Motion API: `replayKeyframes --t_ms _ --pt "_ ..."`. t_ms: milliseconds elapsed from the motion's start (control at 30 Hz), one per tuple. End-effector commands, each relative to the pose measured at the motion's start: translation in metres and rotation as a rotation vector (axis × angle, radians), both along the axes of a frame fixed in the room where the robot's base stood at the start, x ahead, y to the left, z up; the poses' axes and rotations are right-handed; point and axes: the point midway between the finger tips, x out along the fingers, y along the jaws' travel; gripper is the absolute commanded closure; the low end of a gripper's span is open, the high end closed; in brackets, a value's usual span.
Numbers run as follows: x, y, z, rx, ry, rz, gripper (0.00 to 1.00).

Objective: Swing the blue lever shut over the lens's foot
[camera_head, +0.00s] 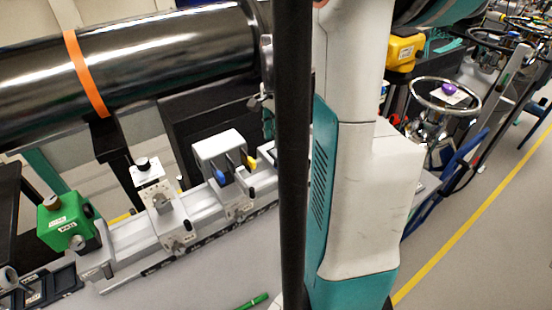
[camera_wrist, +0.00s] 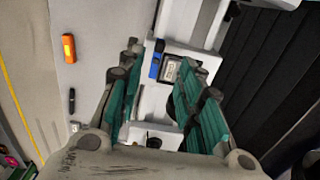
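A small blue part, likely the blue lever (camera_wrist: 156,65), shows in the wrist view beside a pale block with a dark-framed label (camera_wrist: 170,69). In the head view a blue part (camera_head: 221,177) sits on the rail by a white bracket (camera_head: 218,146); I cannot tell whether it is the same one. My gripper (camera_wrist: 160,62) is open, its teal fingers apart on either side of the blue part and block. No grip or contact is visible. The lens and its foot cannot be clearly made out. In the head view the gripper is largely hidden behind my column and arm.
A grey rail (camera_head: 120,240) carries several mounts, with a green box (camera_head: 68,220) at its left end. A yellow part (camera_head: 250,163) is near the bracket. A black tube (camera_head: 150,55) runs above. An orange object (camera_wrist: 69,48) lies on the pale surface.

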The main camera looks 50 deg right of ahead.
Motion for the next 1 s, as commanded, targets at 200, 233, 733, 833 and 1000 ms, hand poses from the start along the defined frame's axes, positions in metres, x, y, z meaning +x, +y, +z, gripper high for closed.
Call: replayKeyframes --t_ms 200,233,733,833,1000 --pt "0.0 0.0 -0.047 -0.001 -0.001 0.0 0.67" --pt "0.0 -0.001 -0.053 -0.001 -0.001 0.001 0.67" --pt "0.0 0.0 -0.101 -0.002 0.0 0.001 0.67" --pt "0.0 0.0 -0.101 -0.002 0.0 0.001 0.67" --pt "0.0 0.0 -0.1 -0.002 0.0 0.001 0.76"
